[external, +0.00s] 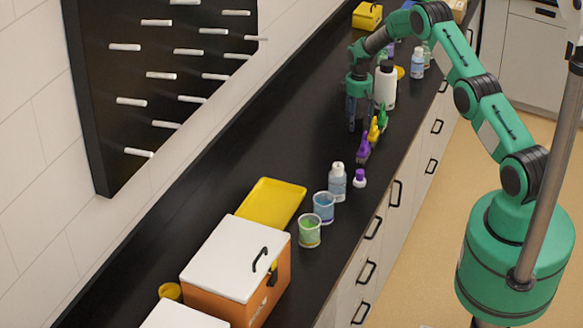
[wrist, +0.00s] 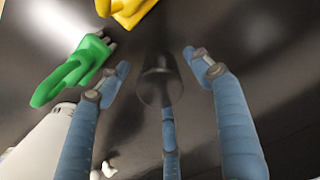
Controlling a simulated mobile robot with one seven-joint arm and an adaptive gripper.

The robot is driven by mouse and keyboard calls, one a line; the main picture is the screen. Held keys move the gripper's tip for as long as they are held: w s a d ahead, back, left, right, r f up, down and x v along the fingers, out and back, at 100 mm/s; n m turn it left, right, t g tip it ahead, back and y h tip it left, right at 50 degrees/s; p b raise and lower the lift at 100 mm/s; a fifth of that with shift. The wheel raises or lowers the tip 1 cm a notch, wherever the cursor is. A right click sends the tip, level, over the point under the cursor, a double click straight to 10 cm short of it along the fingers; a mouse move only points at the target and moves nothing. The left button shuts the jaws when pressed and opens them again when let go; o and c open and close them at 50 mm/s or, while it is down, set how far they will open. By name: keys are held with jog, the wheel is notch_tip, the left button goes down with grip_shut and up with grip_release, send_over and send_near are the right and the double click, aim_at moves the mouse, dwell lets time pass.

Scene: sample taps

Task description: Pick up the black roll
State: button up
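In the wrist view the black roll (wrist: 160,82) is a dark cylinder standing out little from the dark counter. It lies between the spread blue-grey fingers of my gripper (wrist: 160,75). The left and right fingers are apart from it. A third finger is below it in the picture; whether that finger touches it I cannot tell. In the external view my gripper (external: 357,112) points down at the counter, left of a white bottle. I cannot make out the roll there against the black surface and fingers.
The white bottle (external: 385,88) stands close to my gripper. Green (wrist: 75,70) and yellow (wrist: 130,10) clamp-like items lie beside it, with a purple one (external: 363,147). Cups, a small bottle, a yellow tray (external: 270,186) and an orange box (external: 268,298) stand nearer. The counter left of my gripper is clear.

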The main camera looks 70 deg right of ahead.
aim_at(357, 115)
jog(key=c, duration=1.3)
jog(key=shift+o, duration=0.2)
jog(key=shift+r, duration=0.2)
jog(key=shift+r+b, duration=0.7)
jog(key=shift+r, duration=4.15)
